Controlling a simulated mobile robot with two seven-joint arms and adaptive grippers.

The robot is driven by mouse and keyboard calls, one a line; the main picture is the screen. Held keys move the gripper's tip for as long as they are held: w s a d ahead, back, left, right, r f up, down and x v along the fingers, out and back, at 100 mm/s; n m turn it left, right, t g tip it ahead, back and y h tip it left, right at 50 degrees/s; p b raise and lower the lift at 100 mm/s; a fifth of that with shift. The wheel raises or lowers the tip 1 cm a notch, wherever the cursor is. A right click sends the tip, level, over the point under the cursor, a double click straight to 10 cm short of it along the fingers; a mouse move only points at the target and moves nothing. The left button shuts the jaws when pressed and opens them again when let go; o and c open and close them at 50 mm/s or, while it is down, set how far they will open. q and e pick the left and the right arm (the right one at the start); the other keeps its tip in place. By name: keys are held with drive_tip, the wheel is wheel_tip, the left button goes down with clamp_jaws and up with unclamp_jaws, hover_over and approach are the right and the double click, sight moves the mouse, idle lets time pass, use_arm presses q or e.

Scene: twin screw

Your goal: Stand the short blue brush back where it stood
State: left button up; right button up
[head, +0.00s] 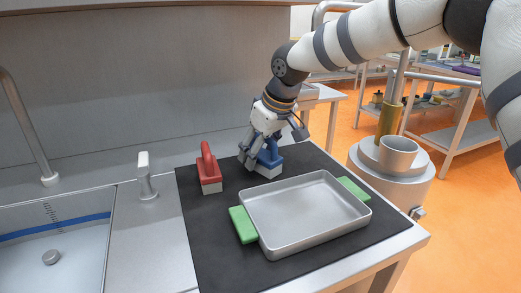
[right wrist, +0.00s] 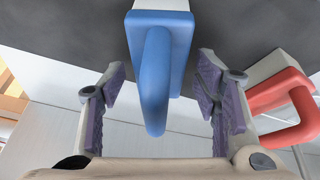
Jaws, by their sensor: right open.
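The short blue brush (head: 269,158) stands upright on the black mat, pale block down and looped blue handle up. In the right wrist view its handle (right wrist: 154,85) reaches between my fingers, with gaps on both sides. My right gripper (head: 264,148) comes down over the brush from above and is open around the handle; it also shows in the right wrist view (right wrist: 162,100). Its fingers partly hide the brush in the head view. My left gripper is not in view.
A red brush (head: 208,169) stands left of the blue one, and shows in the right wrist view (right wrist: 290,103). A metal tray (head: 305,215) with green handles lies in front on the black mat (head: 205,250). A sink (head: 50,255) and tap are at left.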

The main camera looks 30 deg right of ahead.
sight(273, 161)
drive_tip(key=a+v, duration=0.1)
drive_tip(key=v, duration=1.1)
drive_tip(key=shift+d, duration=0.45)
